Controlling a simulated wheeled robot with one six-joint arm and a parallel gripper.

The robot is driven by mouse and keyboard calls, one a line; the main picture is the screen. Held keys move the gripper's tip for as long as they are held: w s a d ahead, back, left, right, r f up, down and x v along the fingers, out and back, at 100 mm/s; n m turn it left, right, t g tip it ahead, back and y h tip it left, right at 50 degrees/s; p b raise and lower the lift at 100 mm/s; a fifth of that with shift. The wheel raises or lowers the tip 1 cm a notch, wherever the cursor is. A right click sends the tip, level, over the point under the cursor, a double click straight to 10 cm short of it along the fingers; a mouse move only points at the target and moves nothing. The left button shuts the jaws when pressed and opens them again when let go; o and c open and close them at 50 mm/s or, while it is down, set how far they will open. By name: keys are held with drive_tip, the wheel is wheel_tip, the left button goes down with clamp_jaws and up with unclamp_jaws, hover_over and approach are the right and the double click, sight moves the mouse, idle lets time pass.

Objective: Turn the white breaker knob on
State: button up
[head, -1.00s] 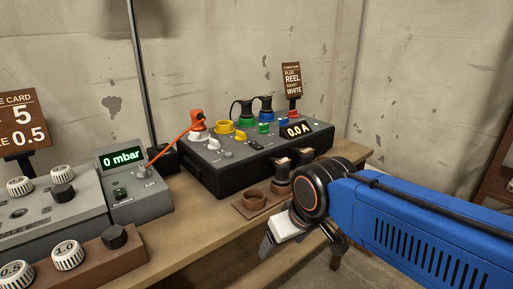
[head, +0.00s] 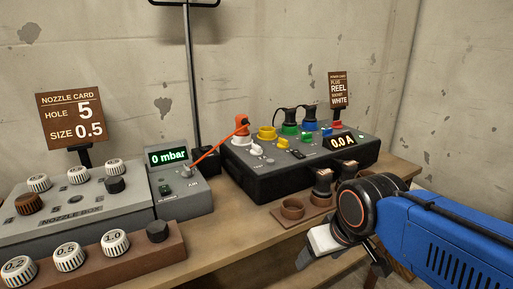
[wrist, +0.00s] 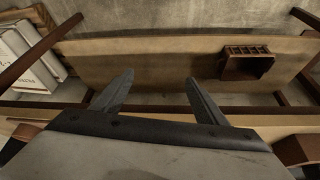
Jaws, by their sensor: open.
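The white breaker knob (head: 256,149) is on the top of the dark power box (head: 262,184), in front of an orange plug (head: 241,124) in its socket. Yellow, green and blue knobs sit in a row to its right. The display on the box (head: 342,142) reads 0.0 A. My gripper (head: 338,262) hangs low in front of the bench, right of and well below the knob, touching nothing. In the wrist view its two fingers (wrist: 159,84) are apart and empty; the knob is not in that view.
A card reading REEL and WHITE (head: 339,89) stands behind the box. A brown holder (head: 292,209) with dark plugs is in front of it. The nozzle box (head: 60,200) and a 0 mbar gauge (head: 168,157) are at left. An orange cable (head: 215,142) crosses between gauge and plug.

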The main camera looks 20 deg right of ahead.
drive_tip(key=shift+w+r, duration=0.15)
drive_tip(key=shift+r, duration=0.1)
drive_tip(key=c, duration=0.5)
drive_tip(key=w+r, duration=0.5)
drive_tip(key=r, duration=0.1)
drive_tip(key=w+a+r+g, duration=0.1)
drive_tip(key=w+r, duration=0.4)
drive_tip(key=r, duration=0.2)
drive_tip(key=w+r+n+g, duration=0.1)
drive_tip(key=w+r, duration=0.4)
drive_tip(key=r, duration=0.1)
drive_tip(key=shift+a+r, duration=0.25)
drive_tip(key=shift+r, duration=0.05)
drive_tip(key=c, duration=0.3)
wheel_tip(320, 180, up, 14)
drive_tip(key=n+g, duration=0.1)
drive_tip(key=g, duration=0.2)
hover_over(256, 144)
drive_tip(key=f, duration=1.7)
drive_tip(key=shift+s+f, duration=0.1)
drive_tip(key=shift+s, duration=0.1)
clamp_jaws()
